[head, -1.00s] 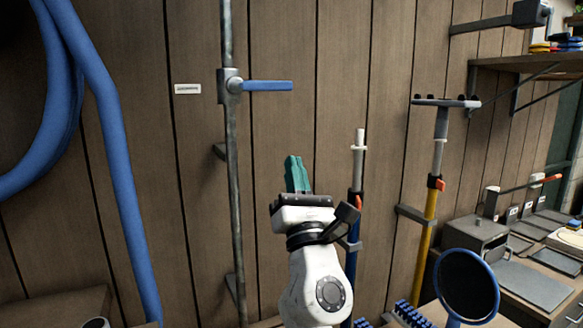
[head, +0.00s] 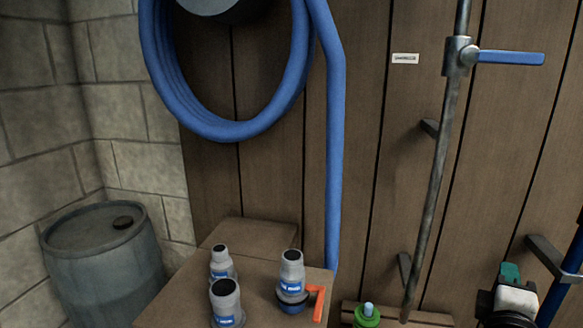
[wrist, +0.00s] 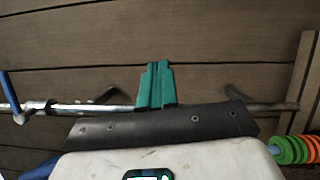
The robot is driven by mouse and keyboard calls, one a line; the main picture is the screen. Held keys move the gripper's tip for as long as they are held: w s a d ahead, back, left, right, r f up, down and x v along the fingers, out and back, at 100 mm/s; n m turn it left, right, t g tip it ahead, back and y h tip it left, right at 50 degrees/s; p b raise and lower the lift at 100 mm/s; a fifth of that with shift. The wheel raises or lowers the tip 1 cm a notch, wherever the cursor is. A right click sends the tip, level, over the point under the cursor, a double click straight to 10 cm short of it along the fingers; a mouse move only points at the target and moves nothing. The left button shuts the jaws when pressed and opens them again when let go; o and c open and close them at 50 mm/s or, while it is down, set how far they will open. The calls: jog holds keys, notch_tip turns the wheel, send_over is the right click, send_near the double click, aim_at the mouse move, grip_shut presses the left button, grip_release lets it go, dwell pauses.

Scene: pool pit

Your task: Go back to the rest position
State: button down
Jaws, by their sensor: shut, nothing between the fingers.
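My gripper (head: 511,272) is low at the right edge of the head view, in front of the plank wall. Its green fingers are together and hold nothing. The fingers also show in the wrist view (wrist: 156,85), pointing toward the wall and the grey pipe. Much of my arm is cut off by the bottom edge of the head view.
A grey pipe (head: 440,165) with a blue lever (head: 510,58) runs up the wall. A blue hose (head: 336,150) hangs beside it. Grey bottles (head: 226,300) stand on a wooden bench (head: 180,293). A grey barrel (head: 105,265) stands at left.

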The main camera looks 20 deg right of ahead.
jog(key=s+a+f+m+g+y, duration=0.25)
jog(key=a+f+y, duration=0.2)
jog(key=f, duration=0.65)
jog(key=s+a+f+m+g+y, duration=0.25)
jog(key=a+f+y, duration=0.2)
jog(key=f, duration=0.65)
jog(key=s+a+f+m+g+y, duration=0.3)
jog(key=s+a+f+y, duration=0.3)
jog(key=s+a+f, duration=0.4)
jog(key=s+a+g, duration=0.1)
jog(key=s+a, duration=0.1)
jog(key=shift+s+a+f+m+g, duration=0.15)
jog(key=shift+a+f+m+g, duration=0.15)
jog(key=shift+a+f+m, duration=0.1)
